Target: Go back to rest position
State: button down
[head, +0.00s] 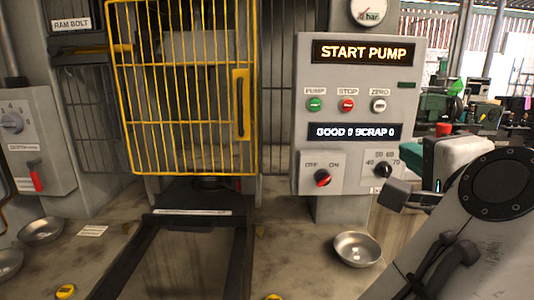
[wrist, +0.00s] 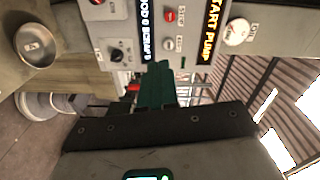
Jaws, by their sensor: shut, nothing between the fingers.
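My gripper (head: 393,194) is at the right in the head view, in front of the lower right of the grey control panel (head: 305,100). It is shut and empty. It appears as a dark block at the end of my arm, which comes in from the lower right. It is just below the pressure dial (head: 383,170); I cannot tell whether it touches anything. The panel's upper display (head: 364,52) reads START PUMP. The wrist view shows the same panel turned sideways (wrist: 140,30).
A yellow cage guard (head: 180,172) stands at the left of the panel above a dark slide (head: 170,265). A metal bowl (head: 357,249) sits on the bench below the panel, with another bowl (head: 41,231) at the left. A red switch (head: 322,178) is on the panel.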

jog(key=s+d+f+n+g, duration=0.2)
jog(key=f+n+g, duration=0.15)
jog(key=f, duration=0.75)
jog(key=s+d+f+n+g+h, duration=0.1)
jog(key=s+d+f+n+g, duration=0.2)
jog(key=f, duration=0.7)
jog(key=s+d+f+n+g, duration=0.2)
jog(key=f+n, duration=0.3)
jog(key=f, duration=0.6)
jog(key=s+f+n+g+y, duration=0.1)
jog(key=s+f+n+g, duration=0.3)
jog(key=s+f, duration=1.7)
jog(key=s+g, duration=0.3)
jog(key=g, duration=0.1)
jog(key=shift+a, duration=0.25)
jog(key=shift+f, duration=0.1)
